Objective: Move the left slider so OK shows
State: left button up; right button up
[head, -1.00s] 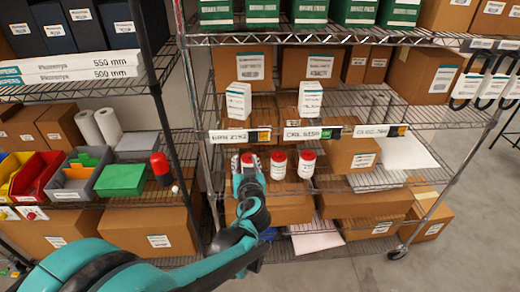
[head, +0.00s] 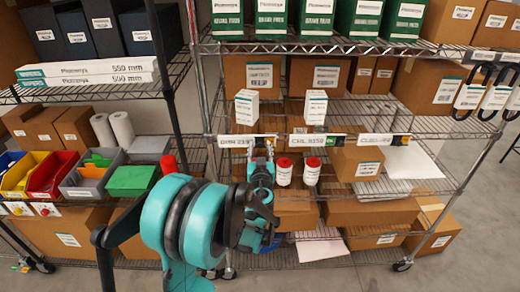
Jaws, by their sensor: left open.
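The left label strip (head: 234,141) runs along the front edge of the middle shelf, with black print on white. The left slider sits at its right end, mostly hidden by my gripper, so I cannot read whether OK shows. My left gripper (head: 262,150) is open, with its fingertips up at the strip's right end. Whether they touch the slider is unclear. Similar strips stand to the right: a middle one (head: 306,139) and a right one (head: 375,139), with small coloured patches at their ends. My right gripper is out of view.
Red-capped white jars (head: 284,172) stand just right of my gripper, below the strips. White cartons (head: 246,107) stand behind the shelf edge. A chrome post (head: 208,130) rises close on the left. Coloured bins (head: 50,175) fill the left rack. Grey floor is open at right.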

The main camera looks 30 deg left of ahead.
aim_at(271, 141)
pick_arm(q)
grip_shut()
jog(key=shift+w+d, duration=0.6)
jog(key=shift+d, duration=0.25)
jog(key=shift+w+d, duration=0.55)
jog(key=shift+d, duration=0.3)
jog(key=shift+a, duration=0.1)
jog(key=shift+c, duration=0.9)
grip_release()
jog(key=shift+o, duration=0.9)
